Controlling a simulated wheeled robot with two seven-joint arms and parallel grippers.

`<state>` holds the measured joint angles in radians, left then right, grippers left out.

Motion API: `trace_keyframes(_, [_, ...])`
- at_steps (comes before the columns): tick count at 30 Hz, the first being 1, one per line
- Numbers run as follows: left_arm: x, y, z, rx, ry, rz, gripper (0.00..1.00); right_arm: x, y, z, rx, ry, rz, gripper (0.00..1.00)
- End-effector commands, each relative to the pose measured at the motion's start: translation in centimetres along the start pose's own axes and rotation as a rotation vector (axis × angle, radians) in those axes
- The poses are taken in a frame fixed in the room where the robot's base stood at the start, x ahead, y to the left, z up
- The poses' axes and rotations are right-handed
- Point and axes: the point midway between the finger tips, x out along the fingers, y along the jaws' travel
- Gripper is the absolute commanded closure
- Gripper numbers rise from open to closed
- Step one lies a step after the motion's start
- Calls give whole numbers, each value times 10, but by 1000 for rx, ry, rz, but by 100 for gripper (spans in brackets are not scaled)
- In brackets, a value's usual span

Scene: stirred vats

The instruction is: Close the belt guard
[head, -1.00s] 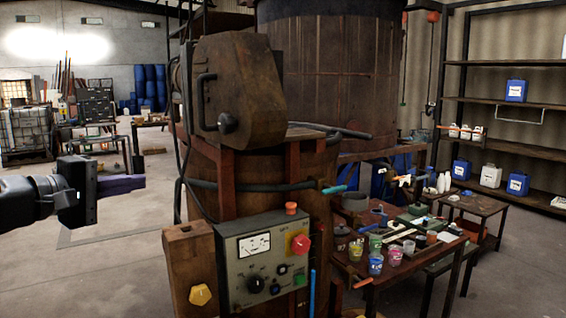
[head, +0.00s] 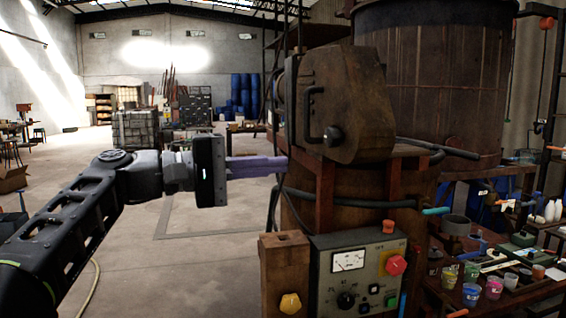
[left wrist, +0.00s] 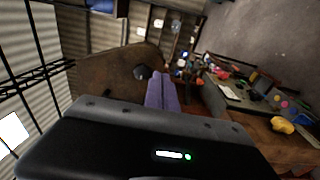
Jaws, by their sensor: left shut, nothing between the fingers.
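My left gripper (head: 286,166) has purple fingers, shut and empty, pointing right, just left of and below the handle. In the left wrist view the shut fingers (left wrist: 164,78) point toward the brown guard (left wrist: 105,75), with the dark knob near their tips. Whether they touch it is unclear. My right gripper is out of view.
Below the guard is a control box (head: 350,275) with a red button. Dark hoses (head: 345,200) run around the machine. A large vat (head: 430,85) stands behind. A bench with coloured cups (head: 494,287) is at right. Open floor (head: 200,270) lies at left.

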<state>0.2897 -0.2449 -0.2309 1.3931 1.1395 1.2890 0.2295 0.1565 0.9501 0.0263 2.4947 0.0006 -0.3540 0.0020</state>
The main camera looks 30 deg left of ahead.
Motion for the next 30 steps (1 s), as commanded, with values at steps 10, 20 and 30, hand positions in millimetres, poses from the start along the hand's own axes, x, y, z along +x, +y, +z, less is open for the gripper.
trace_keyframes(10, [65, 3, 1, -1, -4, -1, 100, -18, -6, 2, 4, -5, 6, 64])
trace_keyframes(20, [116, 2, 1, 0, -1, -1, 100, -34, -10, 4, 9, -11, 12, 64])
trace_keyframes(30, [124, -1, 0, 0, 1, 0, 100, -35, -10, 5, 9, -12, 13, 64])
